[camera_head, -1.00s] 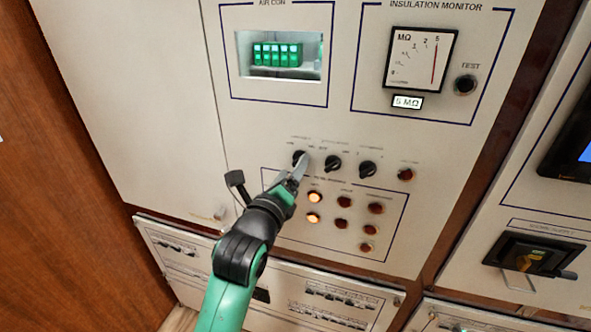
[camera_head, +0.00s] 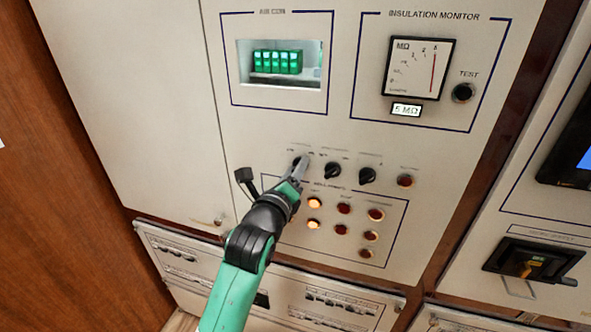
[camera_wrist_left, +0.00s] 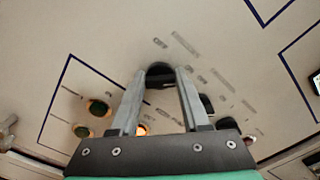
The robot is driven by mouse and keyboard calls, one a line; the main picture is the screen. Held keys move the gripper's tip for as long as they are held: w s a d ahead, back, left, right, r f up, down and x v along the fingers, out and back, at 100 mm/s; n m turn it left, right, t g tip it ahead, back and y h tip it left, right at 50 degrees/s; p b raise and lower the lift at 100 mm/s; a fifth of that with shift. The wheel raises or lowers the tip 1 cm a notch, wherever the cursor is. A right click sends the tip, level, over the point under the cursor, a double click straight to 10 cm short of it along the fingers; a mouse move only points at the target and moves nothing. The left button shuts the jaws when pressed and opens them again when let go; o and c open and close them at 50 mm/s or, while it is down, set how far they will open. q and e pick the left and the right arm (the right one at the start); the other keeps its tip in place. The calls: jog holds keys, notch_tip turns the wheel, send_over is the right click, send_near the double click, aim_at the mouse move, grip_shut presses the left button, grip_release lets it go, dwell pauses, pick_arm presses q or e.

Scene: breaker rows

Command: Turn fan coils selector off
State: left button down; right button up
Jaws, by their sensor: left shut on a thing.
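Three black selector knobs sit in a row on the cream panel, under labels too small to read. My left gripper (camera_head: 301,164) is at the leftmost selector knob (camera_head: 297,160), with its fingers partly covering it. In the left wrist view, the two grey fingers (camera_wrist_left: 167,78) are on either side of that knob (camera_wrist_left: 159,70), shut on it. The middle knob (camera_head: 333,170) and the right knob (camera_head: 367,175) are clear of the gripper. My right gripper is not in view.
A red button (camera_head: 405,180) is right of the knobs. Below, a framed block holds indicator lights, two lit orange (camera_head: 314,203). Above are green breakers (camera_head: 277,62) in a window and an insulation meter (camera_head: 418,67). The panel face between is free.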

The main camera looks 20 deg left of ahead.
pick_arm(q)
jog(key=shift+n, duration=0.4)
jog(key=n, duration=1.7)
jog(key=shift+f, duration=0.3)
jog(key=shift+n, duration=0.3)
jog(key=shift+c, duration=1.9)
grip_release()
